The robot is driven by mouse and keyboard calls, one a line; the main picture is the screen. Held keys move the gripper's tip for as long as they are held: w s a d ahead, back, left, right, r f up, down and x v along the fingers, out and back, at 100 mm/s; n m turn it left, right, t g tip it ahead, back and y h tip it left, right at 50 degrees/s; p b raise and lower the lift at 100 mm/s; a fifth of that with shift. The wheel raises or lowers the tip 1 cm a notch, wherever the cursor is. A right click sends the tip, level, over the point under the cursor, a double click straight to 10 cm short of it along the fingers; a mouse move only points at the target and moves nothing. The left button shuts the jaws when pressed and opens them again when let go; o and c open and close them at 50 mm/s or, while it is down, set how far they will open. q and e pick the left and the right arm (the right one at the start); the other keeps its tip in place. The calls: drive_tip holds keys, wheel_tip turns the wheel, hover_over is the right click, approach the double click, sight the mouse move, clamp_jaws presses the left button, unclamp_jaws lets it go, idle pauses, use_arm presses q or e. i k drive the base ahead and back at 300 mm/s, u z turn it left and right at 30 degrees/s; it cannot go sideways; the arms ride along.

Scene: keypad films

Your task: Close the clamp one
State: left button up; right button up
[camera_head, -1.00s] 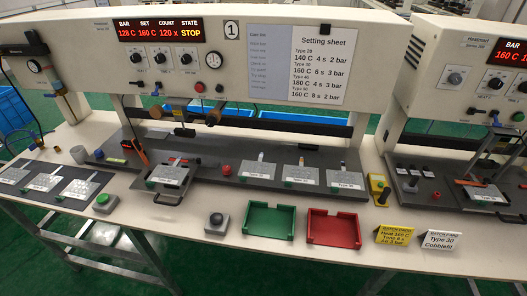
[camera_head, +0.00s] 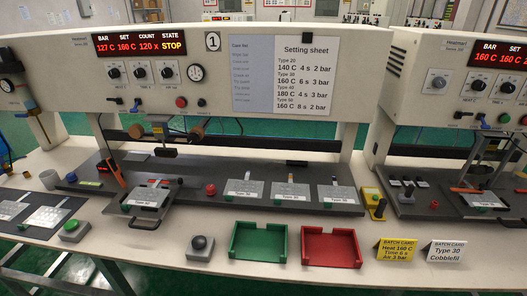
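The press marked 1 (camera_head: 212,41) fills the left and middle; its display (camera_head: 141,44) reads 127 C, 160 C, 120 x, STOP. Below it a metal plate jig (camera_head: 150,196) with a dark front handle (camera_head: 145,224) lies on the dark bed. A dark block (camera_head: 163,152) shows above the jig, under a red-brown knob (camera_head: 196,133). Neither of my grippers is in view.
In front are a green button box (camera_head: 74,231), a black button box (camera_head: 201,247), a green tray (camera_head: 233,250) and a red tray (camera_head: 305,255). Several plates, one here (camera_head: 243,191), lie right of the jig. Two batch cards stand right, one yellow (camera_head: 397,250). A second press (camera_head: 450,80) is at right.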

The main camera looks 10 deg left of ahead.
sight(104, 162)
drive_tip(key=u, duration=2.95)
drive_tip(key=i, duration=3.3)
drive_tip(key=z, duration=4)
drive_tip(key=i, duration=0.5)
drive_tip(key=u, duration=0.1)
